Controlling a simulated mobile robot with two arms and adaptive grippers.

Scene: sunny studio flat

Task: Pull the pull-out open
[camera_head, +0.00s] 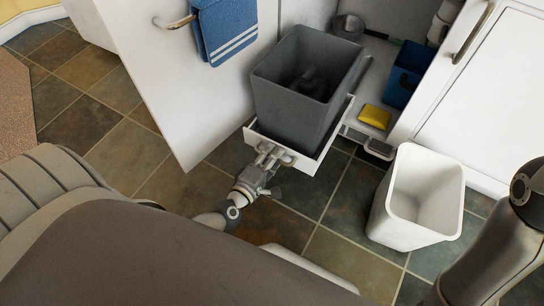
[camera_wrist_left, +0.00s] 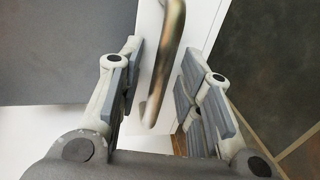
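The pull-out (camera_head: 320,160) is a low white tray with a white front, at the base of an open cabinet. A dark grey bin (camera_head: 295,105) stands in it. It sticks out of the cabinet at least partway; how far its rails run is hidden. Its metal bar handle (camera_wrist_left: 168,50) crosses the white front in the left wrist view. My left gripper (camera_head: 267,157) is at that front. In the left wrist view its fingers (camera_wrist_left: 160,75) are apart, one on each side of the handle, with gaps visible. My right gripper is out of view.
An open white door (camera_head: 170,95) with a blue towel (camera_head: 224,28) stands on the left. A white bin (camera_head: 415,200) stands on the tiles at right. A yellow sponge (camera_head: 375,116) and a blue container (camera_head: 405,75) are beside the pull-out.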

